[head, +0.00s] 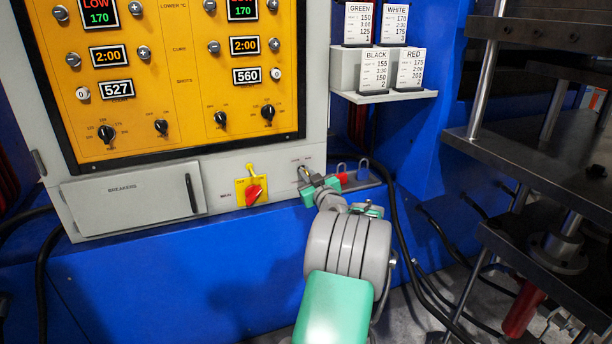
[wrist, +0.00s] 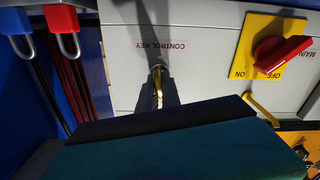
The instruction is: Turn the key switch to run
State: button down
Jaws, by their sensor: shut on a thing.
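The key switch (head: 303,173) sits at the lower right of the grey cabinet front. In the wrist view it shows as a round metal barrel (wrist: 156,72) beside the label CONTROL KEY. A brass key (wrist: 157,88) sticks out of the barrel towards my gripper. My gripper (head: 314,188) is at the switch, shut on the key. In the wrist view, a dark finger (wrist: 160,128) covers the key's outer end. The small position marks by the switch are too small to read, so I cannot tell which position the key is in.
A red main switch (head: 254,192) on a yellow plate is left of the key switch. A red padlock (head: 343,178) and a blue padlock (head: 363,170) hang close on its right. A breakers door (head: 132,198) lies further left. Steel press plates (head: 540,165) stand at right.

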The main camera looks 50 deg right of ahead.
jog(key=m+p, duration=0.1)
jog(key=m, duration=0.3)
jog(key=shift+m, duration=0.3)
jog(key=m+p, duration=0.1)
jog(key=m, duration=0.3)
jog(key=shift+s+d, duration=0.1)
jog(key=shift+m, duration=0.3)
jog(key=c, duration=1.6)
grip_release()
jog(key=shift+o, duration=0.2)
jog(key=p+v, duration=0.1)
jog(key=v, duration=0.7)
jog(key=shift+p, duration=0.3)
